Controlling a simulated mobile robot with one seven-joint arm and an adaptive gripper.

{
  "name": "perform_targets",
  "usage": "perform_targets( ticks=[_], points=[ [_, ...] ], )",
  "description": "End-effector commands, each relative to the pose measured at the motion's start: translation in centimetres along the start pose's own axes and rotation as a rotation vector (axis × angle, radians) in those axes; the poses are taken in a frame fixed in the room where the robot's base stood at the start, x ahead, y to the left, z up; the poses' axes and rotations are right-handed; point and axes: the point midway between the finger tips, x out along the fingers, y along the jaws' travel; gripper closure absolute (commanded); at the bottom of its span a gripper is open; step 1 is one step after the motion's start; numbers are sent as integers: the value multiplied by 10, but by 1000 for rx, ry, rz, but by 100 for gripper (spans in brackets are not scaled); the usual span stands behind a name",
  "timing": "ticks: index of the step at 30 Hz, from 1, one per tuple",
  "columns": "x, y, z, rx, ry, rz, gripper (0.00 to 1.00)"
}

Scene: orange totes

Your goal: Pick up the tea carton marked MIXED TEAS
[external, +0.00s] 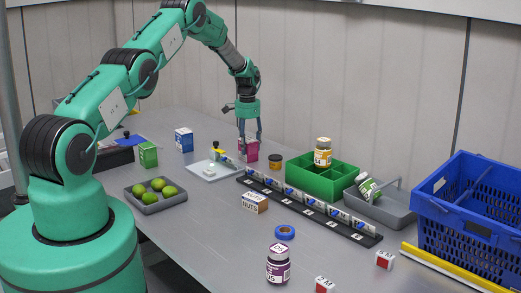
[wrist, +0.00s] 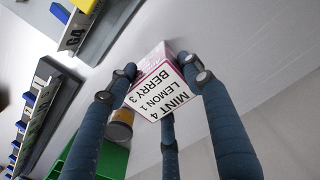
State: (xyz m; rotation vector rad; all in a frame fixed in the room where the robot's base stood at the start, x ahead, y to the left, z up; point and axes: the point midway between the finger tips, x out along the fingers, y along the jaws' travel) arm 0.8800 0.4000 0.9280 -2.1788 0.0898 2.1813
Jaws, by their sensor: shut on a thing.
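A pink tea carton (external: 248,150) is at the far middle of the table, between the fingers of my gripper (external: 249,139). In the wrist view the carton (wrist: 157,92) shows a white face that reads MINT 4, LEMON 1, BERRY 3, with pink edges. The words MIXED TEAS cannot be read in either view. My gripper's dark blue fingers (wrist: 163,84) are closed around the carton from its sides. I cannot tell whether its underside touches the table.
A blue carton (external: 184,140) and a green carton (external: 148,154) stand to the left. A white board (external: 222,173) lies just left of my gripper. An amber jar (external: 275,162) and a green divided tray (external: 303,176) are to the right. A black rail (external: 310,214) runs in front.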

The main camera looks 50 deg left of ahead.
Motion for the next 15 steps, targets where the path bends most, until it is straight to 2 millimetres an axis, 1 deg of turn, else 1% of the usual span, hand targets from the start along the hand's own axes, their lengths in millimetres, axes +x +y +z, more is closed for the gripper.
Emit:
perform_targets(
  ticks=[5, 8, 15],
  points=[
    [-12, 0, -1, 0, 2, -1, 99],
    [-22, -1, -1, 0, 3, -2, 99],
    [-58, -1, -1, 0, 4, -2, 99]
  ],
)
